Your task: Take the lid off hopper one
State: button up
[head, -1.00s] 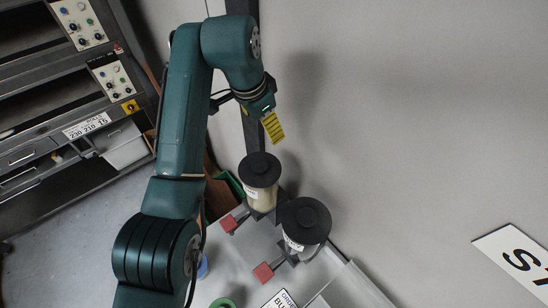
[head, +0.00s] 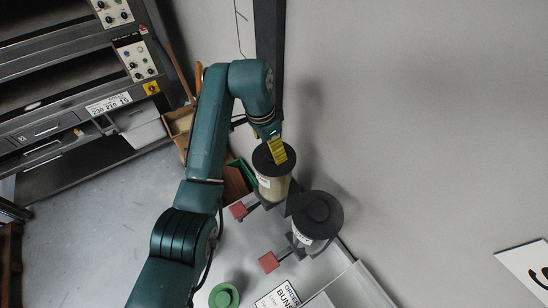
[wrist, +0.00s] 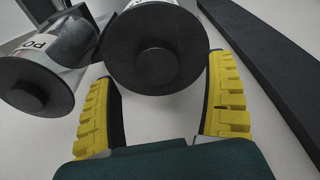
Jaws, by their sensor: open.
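Two clear-walled hoppers with round black lids stand side by side against the wall. The far hopper (head: 273,188) holds pale contents, and its lid (head: 264,161) has a raised centre knob. My gripper (head: 278,150) is at this lid, partly covering it. In the wrist view my gripper (wrist: 163,72) is open, its yellow fingers on either side of the far lid (wrist: 155,48); I cannot tell whether they touch it. The near hopper's lid (head: 315,214) is also on, and shows at left in the wrist view (wrist: 32,88). I cannot read which hopper is one.
Red square handles (head: 238,210) stick out below the hoppers. A dark post (head: 268,70) rises behind the far hopper. An oven (head: 80,75) stands at left.

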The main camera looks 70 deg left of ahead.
jog(key=shift+w+d+f+p, duration=0.1)
jog(key=shift+w+f+p, duration=0.1)
jog(key=shift+f, duration=0.4)
jog(key=shift+w+f+p, duration=0.15)
jog(key=shift+f+p, duration=0.05)
jog(key=shift+f, duration=0.45)
jog(key=shift+w+d+f+p, duration=0.1)
jog(key=shift+w+f+p, duration=0.1)
jog(key=shift+f, duration=0.4)
jog(key=c, duration=1.3)
notch_tip(320, 180, up, 13)
